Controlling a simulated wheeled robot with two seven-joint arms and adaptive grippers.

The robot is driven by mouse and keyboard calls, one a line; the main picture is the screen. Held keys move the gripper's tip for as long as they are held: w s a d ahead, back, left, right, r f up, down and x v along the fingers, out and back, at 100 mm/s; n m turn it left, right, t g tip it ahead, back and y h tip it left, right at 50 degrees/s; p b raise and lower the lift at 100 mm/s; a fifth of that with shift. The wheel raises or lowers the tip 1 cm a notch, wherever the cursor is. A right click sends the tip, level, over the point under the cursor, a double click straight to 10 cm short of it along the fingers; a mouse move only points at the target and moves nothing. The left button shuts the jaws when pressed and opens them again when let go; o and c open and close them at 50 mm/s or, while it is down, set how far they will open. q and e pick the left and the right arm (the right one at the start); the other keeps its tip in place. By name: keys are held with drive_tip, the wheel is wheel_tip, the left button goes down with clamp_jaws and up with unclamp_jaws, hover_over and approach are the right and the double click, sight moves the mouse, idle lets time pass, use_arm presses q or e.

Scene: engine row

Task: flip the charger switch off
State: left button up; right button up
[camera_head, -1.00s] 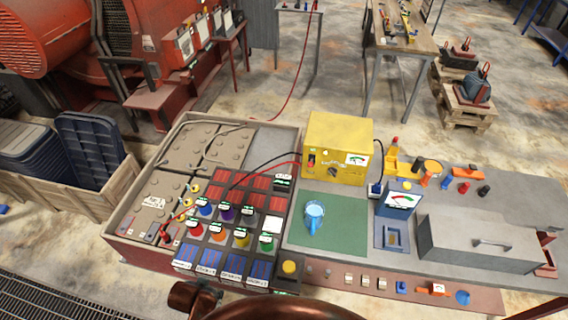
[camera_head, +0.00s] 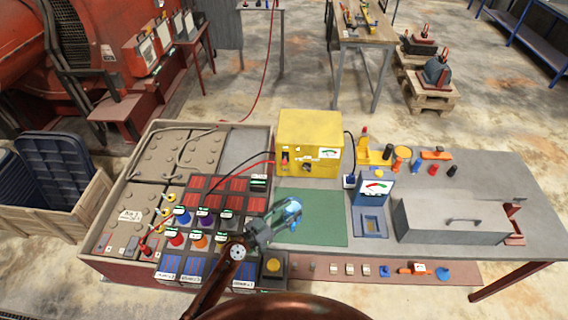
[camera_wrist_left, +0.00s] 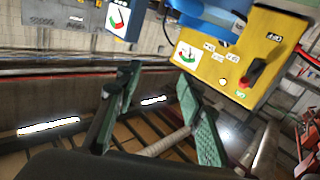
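The yellow charger (camera_head: 308,130) stands at the back of the bench, its front carrying a meter and small controls. In the left wrist view the charger (camera_wrist_left: 262,42) fills the upper right, with a black and red switch lever (camera_wrist_left: 255,72) and small labels. I cannot read the lever's position surely. My right gripper is not in view.
Red and black cables run left from the charger.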

use_arm(q)
drive_tip(key=w+a+r+n+t+y, duration=0.1)
drive_tip(key=w+r+n+t+y, duration=0.2)
drive_tip(key=w, duration=0.6)
drive_tip(key=n+t+y, duration=0.2)
drive_tip(key=n+y, duration=0.1)
drive_tip(key=y, duration=0.2)
approach(284, 163)
drive_tip(key=w+f, duration=0.1)
drive_tip(key=w, duration=0.3)
drive_tip(key=b+x, duration=0.1)
drive_tip(key=x, duration=0.1)
drive_tip(key=b+x, duration=0.1)
drive_tip(key=x, duration=0.1)
drive_tip(key=b+x, duration=0.1)
drive_tip(key=x, duration=0.1)
drive_tip(key=shift+w+d+f, duration=0.1)
drive_tip(key=shift+d, duration=0.3)
drive_tip(key=shift+w+d, duration=0.15)
drive_tip(key=shift+w, duration=0.2)
drive_tip(key=c, duration=1)
